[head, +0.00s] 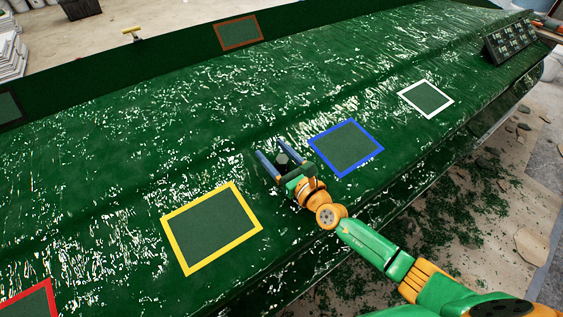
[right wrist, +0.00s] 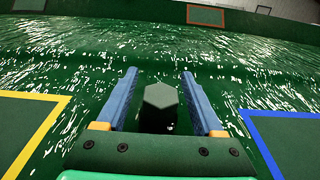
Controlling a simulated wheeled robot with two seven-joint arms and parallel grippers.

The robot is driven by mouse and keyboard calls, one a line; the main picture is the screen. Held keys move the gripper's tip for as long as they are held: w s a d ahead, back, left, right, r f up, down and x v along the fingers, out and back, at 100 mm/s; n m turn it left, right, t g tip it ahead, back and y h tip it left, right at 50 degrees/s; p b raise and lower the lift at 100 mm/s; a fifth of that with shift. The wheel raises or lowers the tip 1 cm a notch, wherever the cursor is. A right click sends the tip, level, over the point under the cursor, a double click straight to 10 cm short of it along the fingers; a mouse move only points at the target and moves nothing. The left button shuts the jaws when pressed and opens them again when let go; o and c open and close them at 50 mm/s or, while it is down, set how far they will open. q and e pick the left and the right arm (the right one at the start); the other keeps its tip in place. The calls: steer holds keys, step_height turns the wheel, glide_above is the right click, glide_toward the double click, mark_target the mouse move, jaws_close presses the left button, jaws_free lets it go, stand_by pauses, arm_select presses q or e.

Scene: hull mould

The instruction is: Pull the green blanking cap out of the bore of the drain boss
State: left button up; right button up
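A dark grey-green cap with a six-sided top (right wrist: 160,95) stands up between the fingers of my right gripper (right wrist: 159,75) in the right wrist view. Bare gaps show between the cap and both blue fingers, so the gripper is open around it and not touching it there. In the head view the cap (head: 283,160) shows as a small dark upright piece between the fingers of the right gripper (head: 269,147). The drain boss and its bore cannot be made out below the cap. My left gripper is not in view.
The glossy green hull mould (head: 120,130) slopes under the gripper. A yellow-framed patch (head: 212,228) lies to the left, and a blue-framed patch (head: 346,148) and a white-framed patch (head: 426,99) to the right. A dark block of small cells (head: 511,41) stands far right. The mould around the gripper is clear.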

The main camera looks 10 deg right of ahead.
jaws_close()
step_height(320, 180, up, 13)
steer(key=p, duration=1.1)
steer(key=shift+s+p, duration=0.25)
steer(key=shift+p, duration=0.1)
steer(key=r, duration=0.3)
steer(key=shift+s+d, duration=0.15)
steer(key=shift+s, duration=0.05)
